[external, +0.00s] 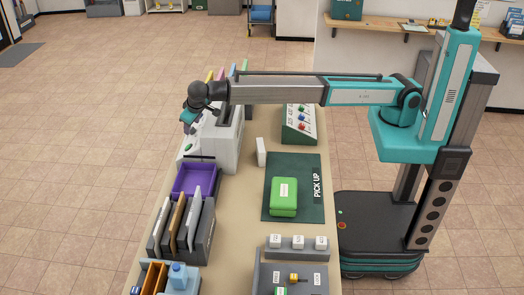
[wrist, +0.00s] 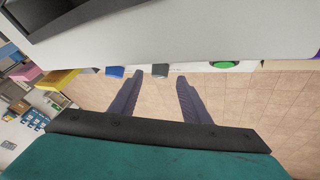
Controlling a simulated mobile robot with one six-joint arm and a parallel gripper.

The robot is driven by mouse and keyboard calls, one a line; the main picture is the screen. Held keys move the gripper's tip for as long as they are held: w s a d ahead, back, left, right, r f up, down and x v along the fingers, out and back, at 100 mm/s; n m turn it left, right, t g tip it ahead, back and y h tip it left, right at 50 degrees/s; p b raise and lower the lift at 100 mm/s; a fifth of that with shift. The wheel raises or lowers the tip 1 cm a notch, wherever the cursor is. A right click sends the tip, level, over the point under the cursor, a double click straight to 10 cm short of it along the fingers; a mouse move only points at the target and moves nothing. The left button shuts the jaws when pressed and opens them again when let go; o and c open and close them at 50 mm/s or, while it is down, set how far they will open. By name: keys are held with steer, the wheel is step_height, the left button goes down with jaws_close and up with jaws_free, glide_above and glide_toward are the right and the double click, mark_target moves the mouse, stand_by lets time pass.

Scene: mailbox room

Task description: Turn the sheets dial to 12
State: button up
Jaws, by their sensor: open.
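The pale grey machine (external: 222,148) stands at the far left part of the counter; its top and front edge fill the upper part of the wrist view (wrist: 200,30). Along its front edge I see a blue knob (wrist: 115,72), a dark grey knob (wrist: 160,70) and a green button (wrist: 222,65). No label or number is readable, so I cannot tell which knob is the sheets dial or where it points. My gripper (external: 187,124) is in front of the machine, pointing down. Its two fingers (wrist: 160,78) are apart and empty, near the dark grey knob; contact is not clear.
A purple tray (external: 194,180) and a grey file rack (external: 184,226) stand nearer on the counter. A green box (external: 284,192) lies on the dark green pick-up mat (external: 308,208). A sloped panel (external: 299,124) with coloured knobs stands behind it. Open floor lies left of the counter.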

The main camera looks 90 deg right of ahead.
mark_target(192, 129)
steer(key=b+v, duration=0.2)
steer(key=v, duration=0.9)
steer(key=shift+d+f, duration=0.1)
steer(key=shift+f, duration=0.05)
steer(key=shift+p+x, duration=1.3)
steer(key=shift+x, duration=4.7)
steer(key=b+v, duration=0.3)
steer(key=v, duration=0.9)
steer(key=p+x, duration=0.3)
steer(key=x, duration=1)
steer(key=shift+w+d+f+p, duration=0.1)
steer(key=shift+d+f+p, duration=0.1)
steer(key=shift+f+p, duration=0.1)
steer(key=shift+d+r+n+y, duration=0.15)
steer(key=shift+r+n+y, duration=0.05)
steer(key=shift+n+y, duration=0.4)
steer(key=shift+d+n+t+y+p, duration=0.25)
steer(key=shift+n+t+y+p, duration=0.4)
steer(key=shift+n+y, duration=0.9)
steer(key=shift+y, duration=0.25)
